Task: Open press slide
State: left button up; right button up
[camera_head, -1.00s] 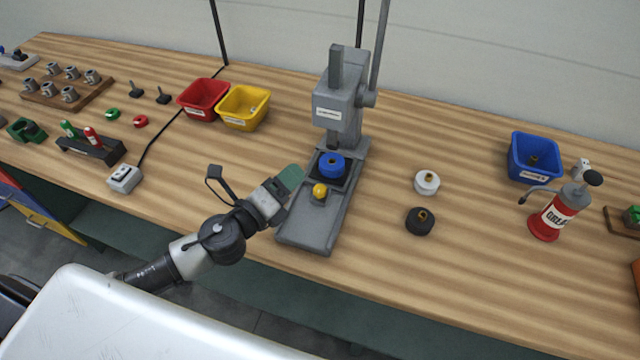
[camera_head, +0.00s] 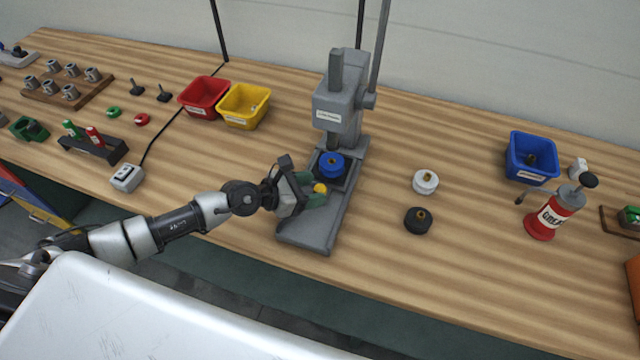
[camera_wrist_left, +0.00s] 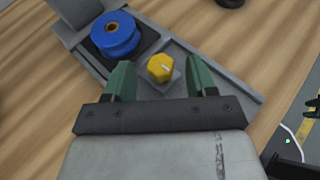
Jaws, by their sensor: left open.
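The grey press (camera_head: 340,115) stands on the bench with its long base toward the bench's front edge. A slide plate on the base carries a blue round part (camera_head: 331,166) with a brass centre, below the ram. A yellow knob (camera_head: 320,188) sits at the slide's front; it also shows in the left wrist view (camera_wrist_left: 160,68). My left gripper (camera_head: 312,190) is open at the knob, its green fingers on either side of it. In the left wrist view the knob lies between and just beyond the fingertips (camera_wrist_left: 160,78), with visible gaps.
White (camera_head: 425,182) and black (camera_head: 418,220) round parts lie right of the press. A red grease can (camera_head: 556,215) and blue bin (camera_head: 533,158) stand farther right. Red (camera_head: 203,96) and yellow (camera_head: 244,105) bins and a switch box (camera_head: 127,177) are left.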

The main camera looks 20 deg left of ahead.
pick_arm(q)
jog(key=shift+x, duration=1.4)
jog(key=shift+s, duration=0.1)
grip_shut()
